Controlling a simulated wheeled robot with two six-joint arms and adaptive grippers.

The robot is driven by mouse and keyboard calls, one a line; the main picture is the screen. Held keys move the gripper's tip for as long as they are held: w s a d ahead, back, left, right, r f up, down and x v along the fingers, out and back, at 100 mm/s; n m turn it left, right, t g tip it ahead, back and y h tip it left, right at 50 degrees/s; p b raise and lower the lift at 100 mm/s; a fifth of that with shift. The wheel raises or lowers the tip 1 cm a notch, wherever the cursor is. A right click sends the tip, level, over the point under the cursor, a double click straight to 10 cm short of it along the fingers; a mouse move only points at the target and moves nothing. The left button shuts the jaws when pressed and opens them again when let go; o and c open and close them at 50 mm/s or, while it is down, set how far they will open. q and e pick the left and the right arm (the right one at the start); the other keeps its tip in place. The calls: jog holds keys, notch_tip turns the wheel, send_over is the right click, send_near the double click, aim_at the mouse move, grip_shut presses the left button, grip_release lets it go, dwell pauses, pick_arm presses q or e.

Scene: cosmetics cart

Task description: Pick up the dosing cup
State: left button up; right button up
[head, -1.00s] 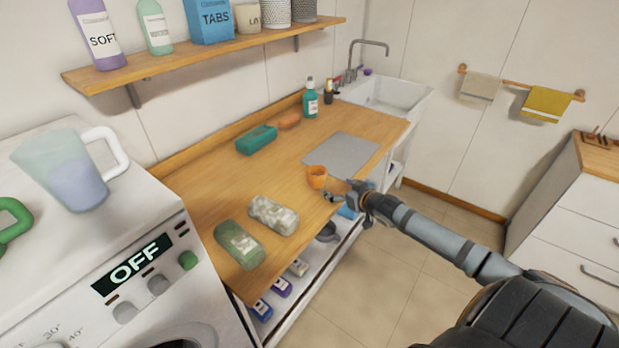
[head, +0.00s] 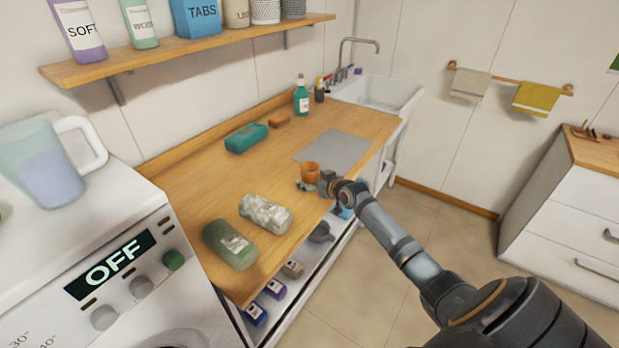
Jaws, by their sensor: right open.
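The dosing cup looks to be the small orange cup (head: 310,172), upright on the wooden counter (head: 200,190) near its front edge, by the grey mat. My right gripper (head: 312,186) is at the cup's near side, low over the counter. Its jaws are open, and one finger shows to the left of the cup's base. The gripper body hides part of the cup's lower right, so I cannot tell whether a finger touches it. My left gripper is not in view.
A grey mat (head: 335,150) lies behind the cup. A pale patterned roll (head: 265,214) and a green roll (head: 230,245) lie at the counter's near end. A teal pack (head: 246,138) and a teal bottle (head: 301,97) are farther back. A washing machine (head: 140,225) stands at left.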

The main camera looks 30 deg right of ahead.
jog(key=shift+s+r, duration=0.1)
jog(key=shift+s, duration=0.05)
jog(key=shift+c, duration=1)
jog(key=c, duration=1.1)
jog(key=shift+r, duration=0.1)
jog(key=shift+r, duration=0.9)
jog(key=shift+s+a+r+p, duration=0.9)
jog(key=shift+s+r+p, duration=0.3)
jog(key=shift+s+r, duration=0.8)
jog(key=shift+s+a+r+p, duration=1.1)
jog(key=shift+s+r, duration=0.55)
jog(key=shift+s, duration=0.6)
jog(key=shift+s+a+r+p, duration=0.75)
jog(key=shift+s+r+p, duration=0.6)
jog(key=shift+s+r, duration=0.65)
jog(key=shift+s+f, duration=0.15)
jog(key=shift+f, duration=0.05)
